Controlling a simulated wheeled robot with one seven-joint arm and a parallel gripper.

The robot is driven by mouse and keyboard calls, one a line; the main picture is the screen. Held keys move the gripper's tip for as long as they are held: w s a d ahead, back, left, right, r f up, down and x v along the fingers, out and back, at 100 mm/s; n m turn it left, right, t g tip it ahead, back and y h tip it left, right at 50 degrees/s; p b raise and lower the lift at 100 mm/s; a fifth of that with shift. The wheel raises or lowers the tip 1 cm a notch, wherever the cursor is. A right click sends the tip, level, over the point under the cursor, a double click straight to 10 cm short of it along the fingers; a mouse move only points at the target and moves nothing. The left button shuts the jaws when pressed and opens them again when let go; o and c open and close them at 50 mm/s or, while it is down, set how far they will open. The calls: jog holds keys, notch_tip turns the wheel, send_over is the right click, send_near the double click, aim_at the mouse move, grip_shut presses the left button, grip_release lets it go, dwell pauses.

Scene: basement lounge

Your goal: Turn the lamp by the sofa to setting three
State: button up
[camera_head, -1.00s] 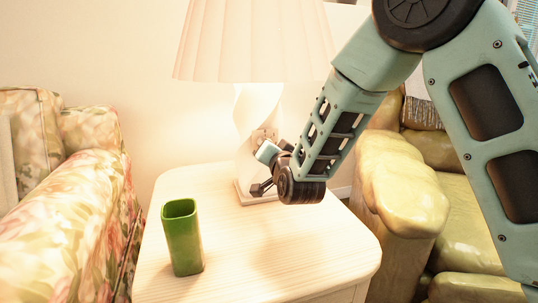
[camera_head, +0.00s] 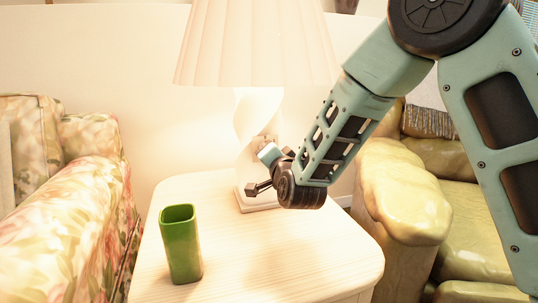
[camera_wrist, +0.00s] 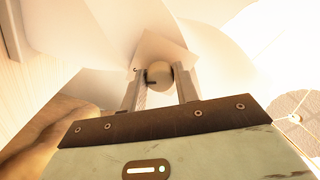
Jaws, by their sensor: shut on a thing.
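The lamp (camera_head: 255,45) stands lit on the side table, with a pale pleated shade and a white twisted stem. My gripper (camera_head: 268,143) reaches the stem from the right, just above the lamp's square foot. In the wrist view, my gripper (camera_wrist: 159,78) has its two fingers closed on the sides of a small round knob (camera_wrist: 158,71) on the lamp. The knob's far side is hidden, and no setting marks can be read. In the head view the knob is mostly hidden by my gripper.
A green square vase (camera_head: 181,245) stands near the front left of the pale side table (camera_head: 245,265). A floral sofa (camera_head: 75,215) is at the left and a yellow-green leather sofa (camera_head: 405,200) at the right. The front right of the tabletop is clear.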

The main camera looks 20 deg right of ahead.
jog(key=o, duration=1)
jog(key=shift+s, duration=0.1)
jog(key=s, duration=0.4)
jog(key=s+b, duration=0.1)
jog(key=s, duration=0.2)
jog(key=s+b, duration=0.1)
jog(key=s, duration=0.3)
jog(key=shift+s+f, duration=0.3)
jog(key=shift+s, duration=0.05)
jog(key=b, duration=0.2)
jog(key=shift+s+b, duration=0.2)
jog(key=shift+b, duration=0.15)
